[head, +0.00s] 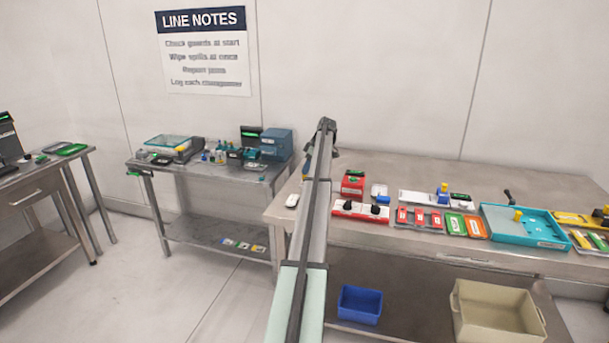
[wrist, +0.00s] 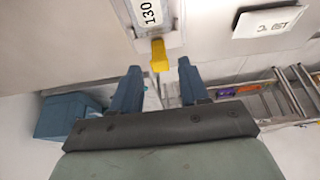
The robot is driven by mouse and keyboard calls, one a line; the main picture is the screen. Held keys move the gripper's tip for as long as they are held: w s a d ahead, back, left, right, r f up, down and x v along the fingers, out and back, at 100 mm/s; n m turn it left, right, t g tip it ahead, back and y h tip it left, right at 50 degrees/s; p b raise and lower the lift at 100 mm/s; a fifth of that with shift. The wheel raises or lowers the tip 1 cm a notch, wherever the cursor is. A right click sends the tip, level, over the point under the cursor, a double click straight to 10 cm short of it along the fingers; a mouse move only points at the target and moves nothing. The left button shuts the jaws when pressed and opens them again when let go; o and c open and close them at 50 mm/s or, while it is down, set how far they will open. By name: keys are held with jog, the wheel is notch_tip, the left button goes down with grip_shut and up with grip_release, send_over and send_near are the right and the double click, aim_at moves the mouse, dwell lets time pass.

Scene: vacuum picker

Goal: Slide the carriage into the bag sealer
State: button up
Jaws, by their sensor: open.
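My gripper (wrist: 160,70) is open, with two blue fingers apart and nothing between them. A yellow handle (wrist: 159,55) is just beyond the fingertips, roughly centred between them, below a grey-white panel (wrist: 145,14) marked 130. I cannot tell whether it belongs to the carriage or the bag sealer. In the head view my arm stretches away up the middle and hides what is behind it; its far end is too small to show the fingers. Neither task object is clearly identifiable.
The right steel bench (head: 400,170) holds a red box (head: 353,183), a teal tray (head: 495,233) and several coloured units. The left steel bench (head: 215,173) holds several devices. A blue bin (head: 360,304) and beige crate (head: 500,316) stand below. The right bench's back is clear.

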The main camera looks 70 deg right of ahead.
jog(key=shift+x, duration=2.05)
jog(key=shift+c, duration=0.3)
grip_shut()
